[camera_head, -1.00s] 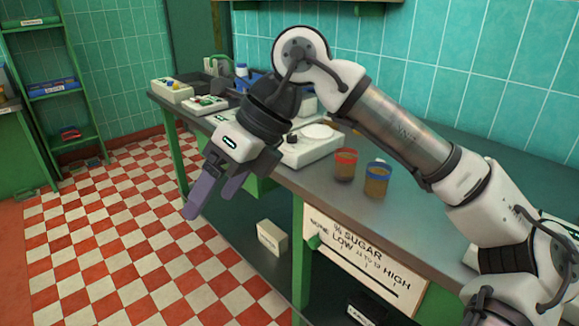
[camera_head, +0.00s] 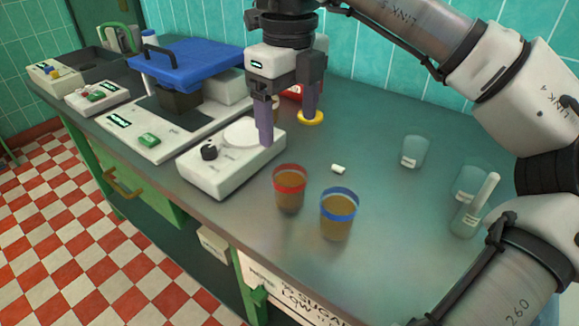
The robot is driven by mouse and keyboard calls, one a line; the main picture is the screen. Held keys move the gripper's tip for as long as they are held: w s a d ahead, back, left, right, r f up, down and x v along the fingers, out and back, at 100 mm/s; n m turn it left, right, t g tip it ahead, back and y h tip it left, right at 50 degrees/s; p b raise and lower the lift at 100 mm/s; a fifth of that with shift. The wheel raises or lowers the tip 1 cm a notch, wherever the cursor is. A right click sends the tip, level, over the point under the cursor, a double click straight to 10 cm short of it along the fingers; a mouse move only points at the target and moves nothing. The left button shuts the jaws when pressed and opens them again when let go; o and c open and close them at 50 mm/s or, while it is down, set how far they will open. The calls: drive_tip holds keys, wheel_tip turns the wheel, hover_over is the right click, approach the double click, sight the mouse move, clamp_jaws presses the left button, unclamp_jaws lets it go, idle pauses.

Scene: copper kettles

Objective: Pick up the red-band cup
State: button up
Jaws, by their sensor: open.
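The red-band cup (camera_head: 289,190) stands upright near the front edge of the grey bench (camera_head: 385,255). It is clear, with brown contents and a red band around its top. A similar blue-band cup (camera_head: 338,215) stands close to its right. My gripper (camera_head: 288,132) points down with its fingers apart and nothing between them. It is above the bench, behind the red-band cup in the picture. Its left finger overlaps the edge of a white plate device in the picture. I cannot tell how high the fingers are.
The white device with a round plate (camera_head: 240,133) is left of the red-band cup. A small white cylinder (camera_head: 338,169) lies behind the cups. A yellow ring (camera_head: 310,118) shows by the right finger. Glass beakers (camera_head: 414,151) stand to the right. A blue-lidded apparatus (camera_head: 190,65) stands at left.

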sight(290, 182)
wheel_tip(290, 182, down, 14)
drive_tip(key=shift+w+r, duration=0.1)
drive_tip(key=c, duration=1.1)
drive_tip(key=shift+r, duration=0.1)
